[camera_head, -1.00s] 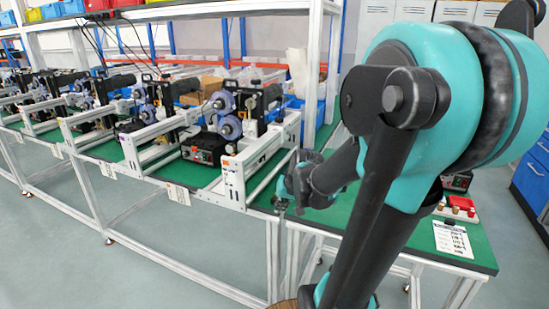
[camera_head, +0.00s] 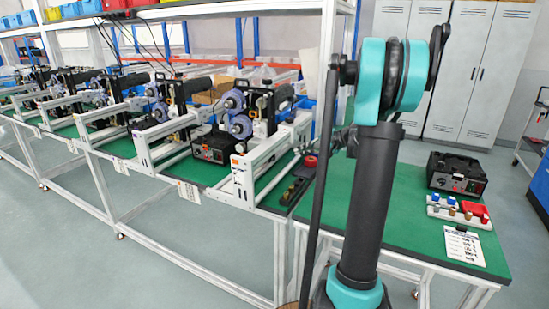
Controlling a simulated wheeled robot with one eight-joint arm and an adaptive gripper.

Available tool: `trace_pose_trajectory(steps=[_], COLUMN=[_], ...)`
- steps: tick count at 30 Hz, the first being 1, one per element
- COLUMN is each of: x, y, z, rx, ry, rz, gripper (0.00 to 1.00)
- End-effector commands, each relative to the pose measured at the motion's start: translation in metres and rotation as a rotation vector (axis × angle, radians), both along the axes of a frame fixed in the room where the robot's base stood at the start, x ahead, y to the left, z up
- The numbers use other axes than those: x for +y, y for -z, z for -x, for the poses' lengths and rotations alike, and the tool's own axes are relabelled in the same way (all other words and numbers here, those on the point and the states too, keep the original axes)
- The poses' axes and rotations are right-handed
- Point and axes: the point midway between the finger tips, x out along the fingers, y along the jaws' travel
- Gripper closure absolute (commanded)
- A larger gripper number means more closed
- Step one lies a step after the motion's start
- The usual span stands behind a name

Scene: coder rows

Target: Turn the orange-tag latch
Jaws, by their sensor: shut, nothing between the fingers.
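A small orange mark (camera_head: 235,160) shows at the top of the front plate on the nearest white frame, left of my arm. It may be the orange tag, but it is too small to be sure. I cannot make out a latch beside it. My arm stands upright right of centre and hides part of the bench. My gripper does not show; it is behind my arm or out of the picture.
The coder machine (camera_head: 262,108) with purple reels stands on the green bench (camera_head: 405,205). A black box (camera_head: 212,147) sits left of the white frame. At right are a black control box (camera_head: 457,175), red and blue parts (camera_head: 475,210) and a paper sheet (camera_head: 463,245).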

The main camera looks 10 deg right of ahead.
Motion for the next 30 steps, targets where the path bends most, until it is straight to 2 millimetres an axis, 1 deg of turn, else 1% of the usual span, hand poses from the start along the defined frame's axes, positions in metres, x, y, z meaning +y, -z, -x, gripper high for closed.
trace_pose_trajectory(steps=[2,5,8,21,24,30], x=[0.0,0.007,0.019,0.08,0.09,0.1], y=[-0.001,0.003,0.01,0.047,0.053,0.059], z=[-0.003,-0.008,-0.015,-0.059,-0.066,-0.074], rx=[-0.003,-0.003,-0.003,-0.003,-0.002,-0.003], ry=[-0.001,-0.002,-0.004,-0.004,-0.002,-0.001], rz=[-0.013,-0.014,-0.013,-0.01,-0.011,-0.01], gripper=[1.0,1.0,1.0,1.0,1.0,1.0])
